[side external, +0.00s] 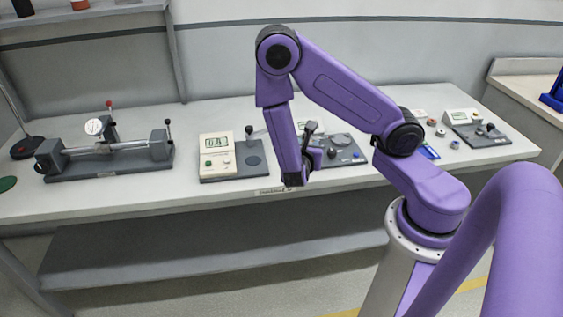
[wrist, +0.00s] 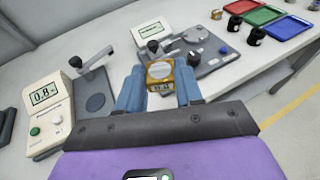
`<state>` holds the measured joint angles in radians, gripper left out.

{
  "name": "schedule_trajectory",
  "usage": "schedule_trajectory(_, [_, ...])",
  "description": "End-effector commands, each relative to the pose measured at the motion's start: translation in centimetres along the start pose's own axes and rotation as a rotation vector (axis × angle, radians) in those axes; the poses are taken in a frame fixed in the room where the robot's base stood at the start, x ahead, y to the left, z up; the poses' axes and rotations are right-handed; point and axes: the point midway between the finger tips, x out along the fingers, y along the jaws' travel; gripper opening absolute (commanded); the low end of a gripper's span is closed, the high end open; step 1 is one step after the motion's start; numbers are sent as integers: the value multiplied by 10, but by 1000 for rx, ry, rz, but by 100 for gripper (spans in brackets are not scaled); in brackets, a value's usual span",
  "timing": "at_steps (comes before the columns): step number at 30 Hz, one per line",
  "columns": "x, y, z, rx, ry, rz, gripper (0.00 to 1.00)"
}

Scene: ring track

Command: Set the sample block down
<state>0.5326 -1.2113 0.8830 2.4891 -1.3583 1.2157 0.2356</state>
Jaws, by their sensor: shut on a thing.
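My gripper (wrist: 160,88) is shut in the wrist view, with its two blue fingers on either side of a small yellow block (wrist: 159,71). The block has a pale round face on top and dark markings on its near side. I take it to be the sample block. In the side external view my gripper (side external: 296,179) points down near the table's front edge, and the block cannot be made out there. From the wrist view I cannot tell whether the block touches anything below it.
A cream meter (wrist: 44,112) with a grey plate and lever stands to the left. A grey instrument (wrist: 190,50) with knobs and a display lies just beyond the block. Red, green and blue trays (wrist: 262,15) and dark jars are at upper right. A long bench fixture (side external: 110,155) stands far left.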

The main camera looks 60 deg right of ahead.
Motion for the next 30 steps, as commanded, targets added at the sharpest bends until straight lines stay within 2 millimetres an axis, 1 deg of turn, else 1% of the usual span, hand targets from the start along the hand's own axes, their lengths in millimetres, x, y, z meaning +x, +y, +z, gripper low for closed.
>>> schedule_trajectory(1, [9,7,-3,6,1,-7,0])
schedule_trajectory(3, [21,19,-6,5,-1,-5,0])
schedule_trajectory(9, [51,50,-15,5,-1,-3,0])
schedule_trajectory(15, [76,70,-41,-1,-1,-1,0])
schedule_trajectory(19, [87,80,-52,-1,-1,1,0])
schedule_trajectory(26, [96,86,-61,-1,0,1,0])
schedule_trajectory(30, [102,88,-76,-4,0,2,0])
